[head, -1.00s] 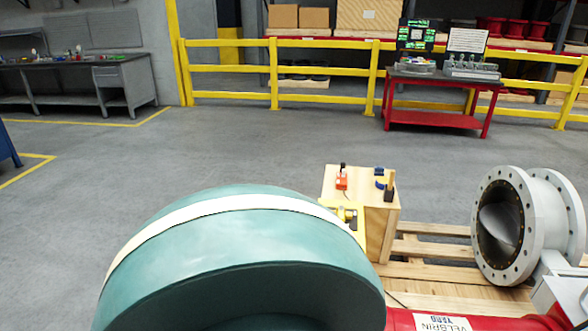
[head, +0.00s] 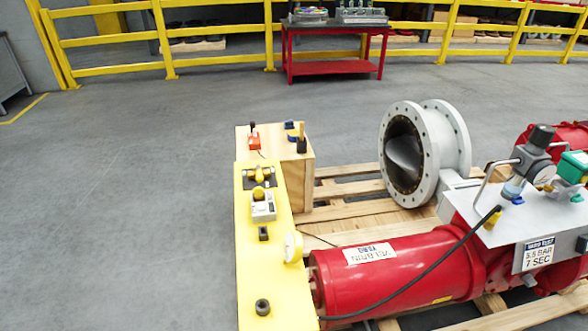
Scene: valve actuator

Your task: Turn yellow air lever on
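A yellow panel (head: 262,290) stands in front of a wooden box (head: 298,168), left of the red actuator (head: 400,270). A small yellow valve with a lever-like handle (head: 261,173) sits on a dark base at the panel's far end. Just nearer is a grey-white box with a yellow knob (head: 262,206). The exact position of the lever is too small to tell. Neither of my grippers shows in the head view.
A white flanged butterfly valve (head: 425,155) stands on the wooden pallet (head: 345,212). A black hose (head: 430,272) runs along the actuator. Orange and blue-black small devices sit on the wooden box. The floor to the left is clear; a yellow railing (head: 215,42) stands behind.

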